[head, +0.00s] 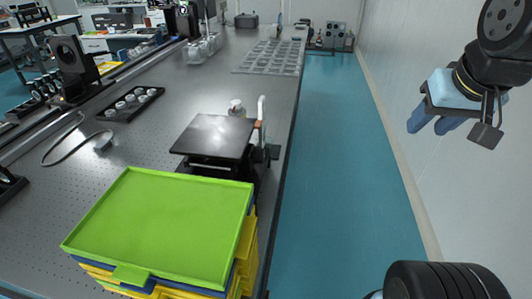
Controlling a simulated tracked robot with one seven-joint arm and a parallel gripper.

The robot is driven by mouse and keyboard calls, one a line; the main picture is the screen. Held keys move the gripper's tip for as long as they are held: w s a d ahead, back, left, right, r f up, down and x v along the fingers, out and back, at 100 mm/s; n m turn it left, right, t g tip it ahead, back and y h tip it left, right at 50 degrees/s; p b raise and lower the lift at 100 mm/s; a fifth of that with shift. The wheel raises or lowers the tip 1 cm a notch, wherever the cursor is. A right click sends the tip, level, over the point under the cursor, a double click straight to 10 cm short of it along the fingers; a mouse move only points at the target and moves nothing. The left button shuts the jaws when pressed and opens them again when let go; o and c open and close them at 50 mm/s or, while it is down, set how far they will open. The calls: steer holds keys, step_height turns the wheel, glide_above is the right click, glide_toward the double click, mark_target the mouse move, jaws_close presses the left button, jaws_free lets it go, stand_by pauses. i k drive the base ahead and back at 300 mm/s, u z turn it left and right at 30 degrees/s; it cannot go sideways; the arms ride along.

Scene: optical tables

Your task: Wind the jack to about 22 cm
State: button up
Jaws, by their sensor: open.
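The jack (213,138) stands near the right edge of the optical table, with a flat dark square top plate. Its lower part shows only partly below the plate, so its height is hard to tell. A dark part sticks out on its right side near the table edge; I cannot tell if this is the winding knob. My gripper (433,122) is at the upper right, over the aisle floor, with blue fingers pointing down-left. It is open and empty, well apart from the jack.
A stack of yellow and blue trays with a green top tray (165,222) stands in front of the jack. A white-capped bottle (236,107) and an upright white object (262,108) are behind it. A black tray (131,103) lies left. The aisle floor (345,170) is clear.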

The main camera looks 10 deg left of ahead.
mark_target(258, 155)
steer(key=u, duration=0.35)
steer(key=k, duration=1.35)
steer(key=z, duration=0.4)
steer(key=i, duration=1)
steer(key=u, duration=0.05)
